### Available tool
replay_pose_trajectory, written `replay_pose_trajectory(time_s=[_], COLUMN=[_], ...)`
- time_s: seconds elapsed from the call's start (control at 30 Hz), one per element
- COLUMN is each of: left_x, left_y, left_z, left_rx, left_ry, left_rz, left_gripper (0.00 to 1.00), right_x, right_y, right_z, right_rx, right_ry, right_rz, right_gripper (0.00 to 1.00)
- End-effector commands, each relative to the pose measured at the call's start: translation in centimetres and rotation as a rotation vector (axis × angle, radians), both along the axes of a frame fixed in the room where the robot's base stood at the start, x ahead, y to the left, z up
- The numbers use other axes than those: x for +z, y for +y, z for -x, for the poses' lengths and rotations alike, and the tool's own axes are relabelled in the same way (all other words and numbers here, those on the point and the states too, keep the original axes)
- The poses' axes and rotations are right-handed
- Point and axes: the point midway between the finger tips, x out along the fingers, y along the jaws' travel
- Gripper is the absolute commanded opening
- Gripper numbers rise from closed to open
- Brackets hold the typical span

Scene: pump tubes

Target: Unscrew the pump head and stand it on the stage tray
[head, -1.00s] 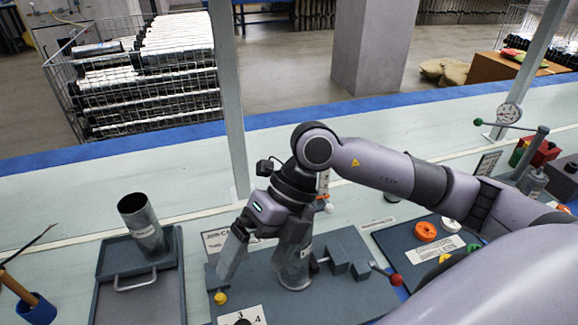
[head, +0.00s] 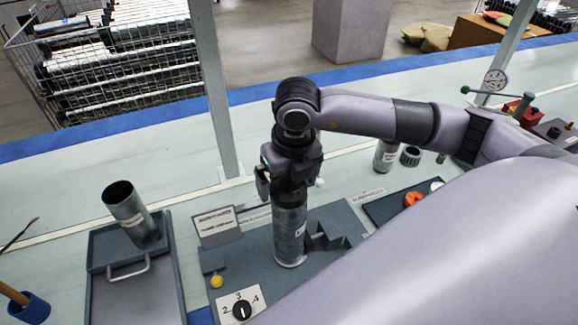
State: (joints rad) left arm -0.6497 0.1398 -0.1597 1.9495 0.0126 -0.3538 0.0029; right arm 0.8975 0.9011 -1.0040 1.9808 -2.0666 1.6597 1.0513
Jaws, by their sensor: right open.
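A metal pump tube (head: 290,238) with a white label stands upright on the grey fixture plate (head: 325,265). My right gripper (head: 284,192) points down over the tube's top end. It is open, with one finger beside the tube's left edge; the other finger is hard to make out. The gripper hides the top of the tube, and I cannot make out a separate pump head there. A grey tray (head: 172,275) with a wire handle lies to the left. My left gripper is not in view.
A dial panel (head: 238,305) and a yellow knob (head: 216,282) sit at the plate's front left. A small sign (head: 214,227) stands behind it. A blue cup (head: 33,308) is at far left. My right arm covers the right front of the bench.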

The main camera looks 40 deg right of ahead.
Motion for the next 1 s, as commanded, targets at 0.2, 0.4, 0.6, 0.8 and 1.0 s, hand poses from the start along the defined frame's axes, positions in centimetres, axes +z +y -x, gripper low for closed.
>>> replay_pose_trajectory(time_s=[0.2, 0.4, 0.6, 0.8, 1.0], left_x=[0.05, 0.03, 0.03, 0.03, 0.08], left_y=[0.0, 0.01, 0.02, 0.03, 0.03], left_z=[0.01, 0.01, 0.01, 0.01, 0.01], left_rx=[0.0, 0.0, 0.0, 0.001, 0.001], left_ry=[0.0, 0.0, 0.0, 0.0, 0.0], left_rz=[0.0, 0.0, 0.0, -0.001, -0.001], left_gripper=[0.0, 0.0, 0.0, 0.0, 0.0], right_x=[-0.54, -0.54, -0.51, -0.5, -0.43], right_y=[0.01, 0.02, 0.01, 0.01, 0.01], right_z=[-0.08, -0.07, -0.08, -0.08, -0.09], right_rx=[0.001, 0.001, 0.001, 0.001, 0.001], right_ry=[-0.001, -0.001, -0.001, -0.001, -0.001], right_rz=[0.0, -0.001, -0.001, -0.001, -0.001], right_gripper=[1.0, 0.8, 0.64, 0.44, 0.44])
